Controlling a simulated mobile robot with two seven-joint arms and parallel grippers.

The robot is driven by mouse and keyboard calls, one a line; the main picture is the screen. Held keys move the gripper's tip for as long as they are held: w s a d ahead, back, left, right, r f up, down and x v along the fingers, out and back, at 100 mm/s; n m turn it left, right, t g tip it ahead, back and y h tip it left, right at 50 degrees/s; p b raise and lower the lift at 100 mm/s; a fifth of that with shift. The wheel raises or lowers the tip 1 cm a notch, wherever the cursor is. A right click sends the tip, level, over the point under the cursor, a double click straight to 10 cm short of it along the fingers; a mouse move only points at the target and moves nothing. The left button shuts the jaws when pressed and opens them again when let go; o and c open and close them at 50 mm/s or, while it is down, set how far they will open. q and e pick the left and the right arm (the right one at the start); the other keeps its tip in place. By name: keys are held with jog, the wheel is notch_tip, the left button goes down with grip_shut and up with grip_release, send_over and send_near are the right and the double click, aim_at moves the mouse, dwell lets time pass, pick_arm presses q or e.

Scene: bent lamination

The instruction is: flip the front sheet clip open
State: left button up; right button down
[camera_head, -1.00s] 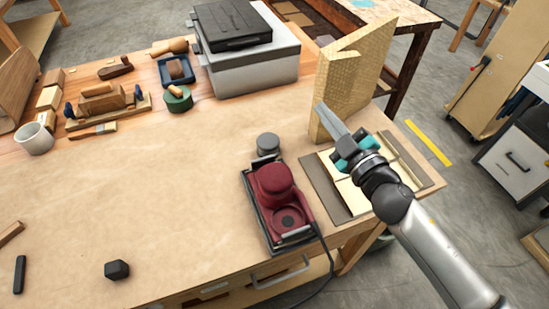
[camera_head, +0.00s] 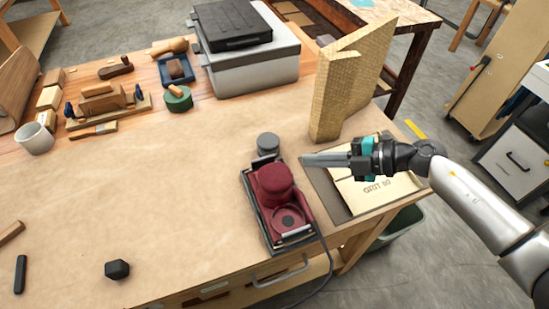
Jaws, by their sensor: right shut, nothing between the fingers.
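A dark red sander (camera_head: 276,184) with a dark metal base stands on the workbench. Silvery clip bars show at its two ends: one at the far end (camera_head: 262,161) and one at the near end (camera_head: 297,232), which looks down, though this is too small to be sure. My right gripper (camera_head: 304,159) is shut and empty. It points left, its fingertips to the right of the sander's far end, apart from it as far as I can tell. My left gripper is out of view.
A pale sheet marked GRIT 80 (camera_head: 377,187) lies on a dark board under my right arm. A bent wooden form (camera_head: 347,85) stands behind. A grey knob (camera_head: 268,142) sits behind the sander. The bench (camera_head: 150,210) left of it is mostly clear.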

aim_at(259, 159)
jog(key=shift+a, duration=0.15)
jog(key=x, duration=0.9)
jog(key=shift+w+a+f+b, duration=0.1)
jog(key=shift+w+a+b, duration=0.1)
jog(key=shift+a+b, duration=0.15)
jog(key=shift+w+p, duration=0.1)
jog(key=shift+p, duration=0.5)
jog(key=shift+g, duration=0.3)
jog(key=shift+p, duration=0.3)
